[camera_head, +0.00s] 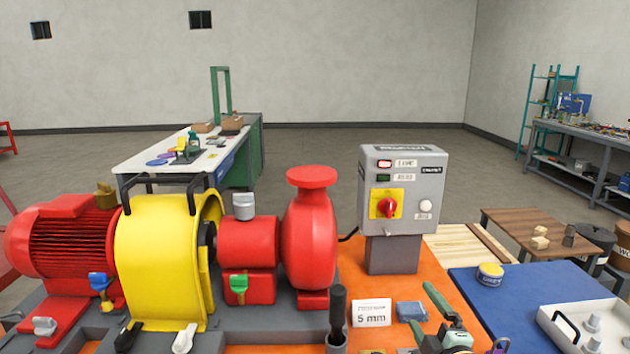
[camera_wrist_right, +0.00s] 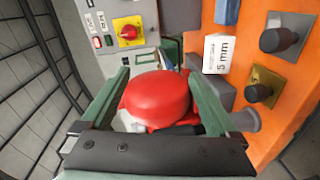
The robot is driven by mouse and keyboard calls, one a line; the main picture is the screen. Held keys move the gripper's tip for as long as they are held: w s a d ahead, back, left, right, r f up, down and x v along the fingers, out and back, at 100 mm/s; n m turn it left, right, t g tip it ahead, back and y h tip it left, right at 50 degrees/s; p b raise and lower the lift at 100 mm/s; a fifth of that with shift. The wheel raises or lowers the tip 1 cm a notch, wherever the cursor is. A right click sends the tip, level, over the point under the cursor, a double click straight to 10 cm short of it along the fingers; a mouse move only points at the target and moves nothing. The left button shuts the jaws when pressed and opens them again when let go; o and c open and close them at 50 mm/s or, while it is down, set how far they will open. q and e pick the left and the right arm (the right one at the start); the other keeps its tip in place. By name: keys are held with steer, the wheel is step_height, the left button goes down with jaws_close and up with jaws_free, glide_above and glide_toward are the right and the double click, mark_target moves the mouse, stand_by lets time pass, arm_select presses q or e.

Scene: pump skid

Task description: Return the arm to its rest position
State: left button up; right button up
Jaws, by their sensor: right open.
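My right gripper (camera_head: 424,306) is low in the head view, above the orange mat, with its green fingers pointing forward and left. Its jaws are open and I see nothing held in them. In the right wrist view the two green fingers (camera_wrist_right: 158,74) stand apart, and the red pump (camera_wrist_right: 158,98) shows beyond and between them. In the head view the gripper is well to the right of the red pump (camera_head: 311,240), apart from it. My left gripper is not in either view.
The yellow coupling guard (camera_head: 160,265) and red motor (camera_head: 62,240) stand left of the pump. A grey control box (camera_head: 403,205) stands behind the gripper. A "5 mm" card (camera_head: 371,313) and a blue block (camera_head: 410,311) lie close to its left. A white tray (camera_head: 560,325) is at right.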

steer(key=s+a+f+m+g, duration=0.1)
steer(key=s+f+m+g, duration=0.2)
steer(key=s+f+m, duration=0.4)
steer(key=s+a+f+m+g+y, duration=0.1)
steer(key=s+f+m+g, duration=0.3)
steer(key=s+f, duration=1.6)
step_height(320, 180, down, 4)
steer(key=a+m, duration=0.1)
steer(key=m, duration=0.2)
steer(key=shift+s+a+r+g, duration=0.25)
steer(key=shift+s+a+g, duration=0.05)
steer(key=shift+s, duration=0.1)
